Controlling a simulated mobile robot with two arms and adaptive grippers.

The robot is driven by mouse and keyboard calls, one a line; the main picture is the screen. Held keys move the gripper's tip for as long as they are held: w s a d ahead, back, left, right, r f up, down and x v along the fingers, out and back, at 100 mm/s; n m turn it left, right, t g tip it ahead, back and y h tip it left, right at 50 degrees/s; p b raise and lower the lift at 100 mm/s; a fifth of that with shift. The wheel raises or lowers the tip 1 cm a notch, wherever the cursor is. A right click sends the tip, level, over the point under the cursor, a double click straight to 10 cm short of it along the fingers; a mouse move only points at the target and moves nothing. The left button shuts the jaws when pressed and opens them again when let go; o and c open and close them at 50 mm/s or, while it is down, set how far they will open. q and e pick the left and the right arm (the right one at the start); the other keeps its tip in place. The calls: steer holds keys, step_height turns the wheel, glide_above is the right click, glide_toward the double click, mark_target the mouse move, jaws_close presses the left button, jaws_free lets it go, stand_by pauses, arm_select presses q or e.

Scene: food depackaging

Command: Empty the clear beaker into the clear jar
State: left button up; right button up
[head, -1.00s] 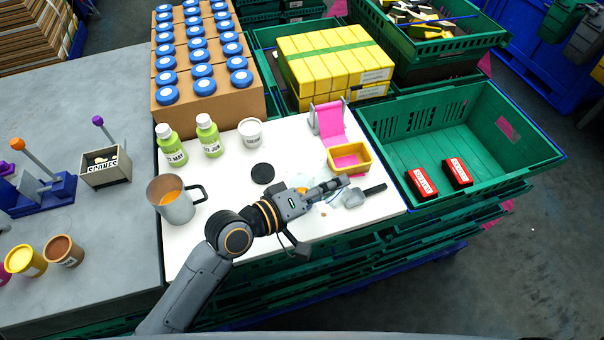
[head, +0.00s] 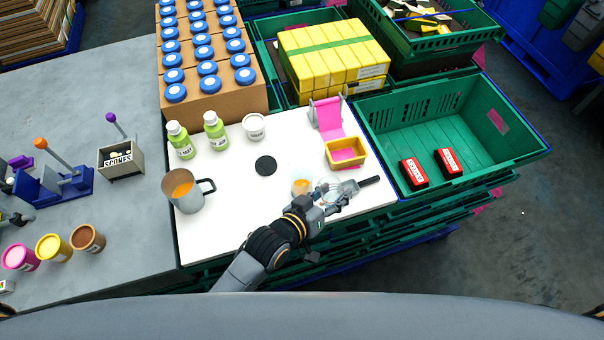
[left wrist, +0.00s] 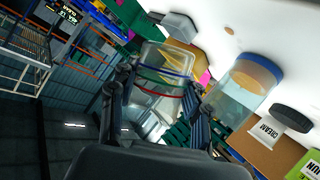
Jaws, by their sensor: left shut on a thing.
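My left gripper (head: 331,197) is shut on a clear vessel, apparently the beaker (left wrist: 163,76), which has blue and red bands and sits between the two fingers in the left wrist view. In the head view the fingers partly hide it, and its contents cannot be made out. The clear jar (head: 301,188) stands on the white board just left of the gripper, with something orange inside. It also shows in the left wrist view (left wrist: 236,98), right of the fingers and apart from the beaker. My right gripper is not in view.
A grey mug (head: 183,196) with orange contents stands left on the white board (head: 235,215). A black lid (head: 265,165), green bottles (head: 216,133), a white tub (head: 254,127), a yellow tray (head: 346,154) and a black-handled scoop (head: 368,182) are around. The board's front left is clear.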

arm_select(q)
steer(key=shift+s+d+f, duration=0.15)
steer(key=shift+d+f, duration=0.05)
steer(key=shift+f, duration=0.65)
steer(key=shift+s+d+r+m, duration=0.1)
steer(key=shift+d+m, duration=0.05)
steer(key=shift+m, duration=0.35)
steer(key=shift+s+d+f+m+t+y, duration=0.4)
steer(key=shift+d+f+m+t+y, duration=0.15)
steer(key=shift+m+y, duration=0.25)
steer(key=shift+f+m, duration=0.1)
steer(key=shift+m, duration=0.2)
